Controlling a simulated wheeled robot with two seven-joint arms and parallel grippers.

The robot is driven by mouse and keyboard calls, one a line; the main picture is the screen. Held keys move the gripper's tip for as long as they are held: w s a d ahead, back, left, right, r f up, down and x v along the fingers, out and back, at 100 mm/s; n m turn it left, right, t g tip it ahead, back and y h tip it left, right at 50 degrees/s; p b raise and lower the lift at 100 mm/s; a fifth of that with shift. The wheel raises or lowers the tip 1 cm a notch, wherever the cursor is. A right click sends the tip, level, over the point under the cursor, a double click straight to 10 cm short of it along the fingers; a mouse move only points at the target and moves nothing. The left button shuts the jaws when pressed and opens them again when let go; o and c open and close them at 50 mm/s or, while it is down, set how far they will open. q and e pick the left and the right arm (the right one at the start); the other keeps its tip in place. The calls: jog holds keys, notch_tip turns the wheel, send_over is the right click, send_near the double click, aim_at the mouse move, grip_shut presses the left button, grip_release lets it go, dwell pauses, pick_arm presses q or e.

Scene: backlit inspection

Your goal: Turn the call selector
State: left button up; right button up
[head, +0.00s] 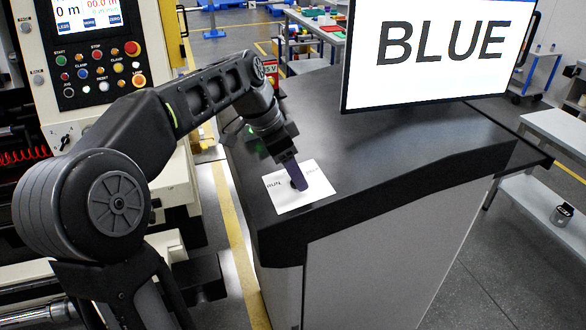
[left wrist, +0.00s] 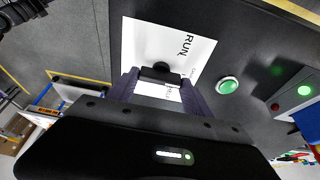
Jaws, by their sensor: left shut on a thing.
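The call selector is a black knob (left wrist: 161,72) on a white label plate (left wrist: 138,40), which has "RUN" printed on one side and a second word partly hidden by my gripper. In the head view the white plate (head: 288,204) lies on the dark console top. My left gripper (head: 297,182) reaches down onto the plate and hides most of the knob. In the left wrist view my left gripper's purple fingers (left wrist: 160,88) stand on either side of the knob, shut on it. My right gripper is not in view.
A large screen (head: 440,48) reading "BLUE" stands over the dark console top (head: 400,135). A green button (left wrist: 228,86) sits beside the plate, and a grey box with a green light (left wrist: 304,90) is farther right. A machine control panel (head: 95,60) is at the left.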

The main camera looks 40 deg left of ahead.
pick_arm(q)
jog(key=shift+n, duration=0.4)
jog(key=n+y+b, duration=0.1)
jog(key=n, duration=0.4)
jog(key=shift+d+t, duration=0.1)
jog(key=shift+t, duration=0.2)
jog(key=n, duration=0.3)
jog(key=n+y, duration=0.1)
jog(key=n, duration=0.2)
jog(key=shift+r+y, duration=0.1)
jog(key=shift+y, duration=0.2)
jog(key=shift+n, duration=0.3)
jog(key=o, duration=1.4)
jog(key=shift+c, duration=0.2)
jog(key=v, duration=0.7)
jog(key=shift+r, duration=0.4)
